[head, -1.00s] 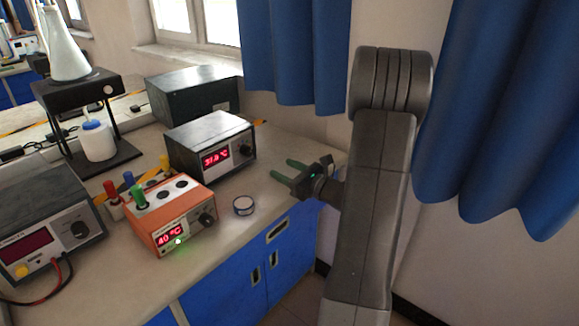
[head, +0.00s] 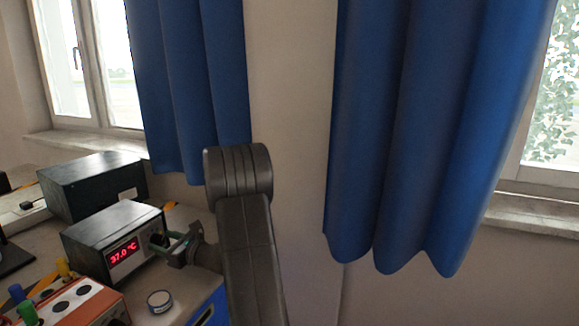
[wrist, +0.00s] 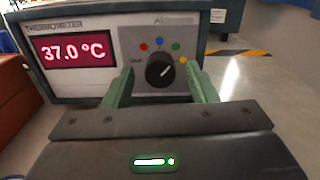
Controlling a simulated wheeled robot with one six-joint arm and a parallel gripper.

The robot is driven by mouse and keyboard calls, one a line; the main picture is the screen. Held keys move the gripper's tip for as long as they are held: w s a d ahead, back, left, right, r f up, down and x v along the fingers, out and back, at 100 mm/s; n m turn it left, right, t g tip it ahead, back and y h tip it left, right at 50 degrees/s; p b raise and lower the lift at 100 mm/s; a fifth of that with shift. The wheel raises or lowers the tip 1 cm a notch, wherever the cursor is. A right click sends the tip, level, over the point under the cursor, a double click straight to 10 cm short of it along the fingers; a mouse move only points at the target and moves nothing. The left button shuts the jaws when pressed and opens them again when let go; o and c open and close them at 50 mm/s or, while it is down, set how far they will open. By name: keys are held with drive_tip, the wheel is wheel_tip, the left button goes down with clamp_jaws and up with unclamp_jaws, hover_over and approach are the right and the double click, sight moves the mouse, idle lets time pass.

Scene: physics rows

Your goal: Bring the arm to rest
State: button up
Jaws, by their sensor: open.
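My gripper (head: 178,243) is open and empty at the end of my raised arm. In the head view its green fingers point left and overlap the right end of the thermometer unit (head: 90,243). In the wrist view the fingers of my gripper (wrist: 160,82) appear on either side of the unit's black dial (wrist: 160,70), with nothing between them. I cannot tell whether they touch the unit. The unit's red display (wrist: 76,52) reads 37.0 °C.
An orange block with sockets (head: 75,308) and a small round tin (head: 160,301) are on the bench, lower left. A dark box (head: 95,187) stands behind the thermometer unit. Blue curtains (head: 425,130) hang behind my arm.

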idle(0.4)
drive_tip(key=v, duration=1.4)
drive_tip(key=shift+w, duration=0.1)
drive_tip(key=x, duration=1.4)
drive_tip(key=shift+a, duration=0.2)
drive_tip(key=shift+d+n+b, duration=0.15)
drive_tip(key=shift+n+b, duration=0.45)
drive_tip(key=shift+n, duration=0.4)
drive_tip(key=n+b, duration=0.1)
drive_tip(key=n, duration=0.7)
drive_tip(key=shift+n, duration=0.4)
drive_tip(key=n+p, duration=0.1)
drive_tip(key=n, duration=0.4)
drive_tip(key=shift+n, duration=0.3)
drive_tip(key=n+p, duration=0.2)
drive_tip(key=shift+n, duration=0.3)
drive_tip(key=shift+n+p, duration=0.7)
